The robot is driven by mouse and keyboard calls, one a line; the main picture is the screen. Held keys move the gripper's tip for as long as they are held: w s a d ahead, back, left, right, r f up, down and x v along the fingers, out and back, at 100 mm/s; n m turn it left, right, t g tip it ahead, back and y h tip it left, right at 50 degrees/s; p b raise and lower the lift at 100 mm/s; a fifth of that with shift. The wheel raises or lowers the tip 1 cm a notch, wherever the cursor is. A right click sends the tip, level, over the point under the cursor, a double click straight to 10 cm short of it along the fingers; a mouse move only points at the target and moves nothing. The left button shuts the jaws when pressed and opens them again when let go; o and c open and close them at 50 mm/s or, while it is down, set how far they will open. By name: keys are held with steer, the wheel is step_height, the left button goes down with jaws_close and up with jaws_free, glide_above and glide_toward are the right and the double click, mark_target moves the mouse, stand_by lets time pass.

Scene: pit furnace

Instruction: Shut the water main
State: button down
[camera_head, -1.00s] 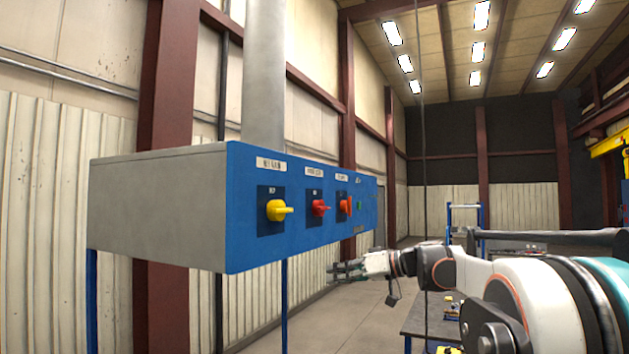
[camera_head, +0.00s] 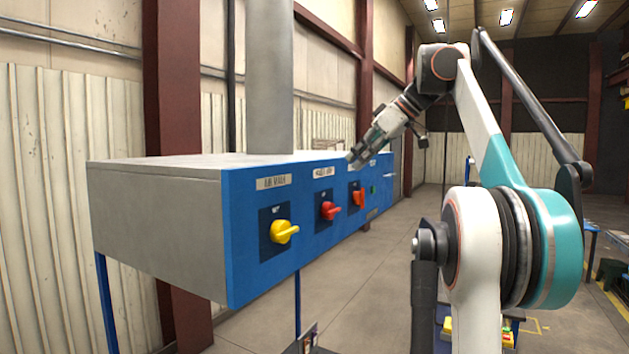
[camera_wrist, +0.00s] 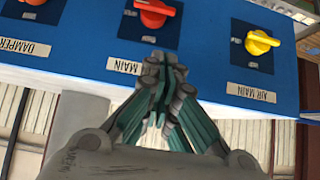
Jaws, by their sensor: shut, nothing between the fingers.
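The middle switch of the blue panel is a red rotary handle (camera_head: 330,210) on a dark plate, its grip pointing right. In the wrist view this red handle (camera_wrist: 157,10) is at the top, upside down, with a label reading "MAIN" (camera_wrist: 124,66); the word before it is hidden behind my fingers. My gripper (camera_head: 356,158) is shut and empty, above the panel's top front edge near the right-hand switches. In the wrist view my gripper (camera_wrist: 165,70) points at the panel below the red handle in the picture, apparently not touching the handle.
A yellow handle labelled "AIR MAIN" (camera_head: 284,231) is left of the red one. An orange-red handle (camera_head: 358,197), labelled "DAMPER" in the wrist view (camera_wrist: 35,48), is right of it.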

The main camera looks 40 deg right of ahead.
glide_above(330, 211)
steer(key=s, duration=0.1)
steer(key=f, duration=0.6)
steer(key=shift+s+d+f+p, duration=0.1)
steer(key=shift+s+f+p, duration=0.1)
steer(key=shift+p, duration=0.1)
steer(key=shift+w+f, duration=0.2)
steer(key=shift+f, duration=0.9)
steer(key=shift+s+f, duration=0.15)
steer(key=shift+f, duration=0.5)
steer(key=shift+f+p, duration=0.3)
steer(key=shift+f, duration=0.1)
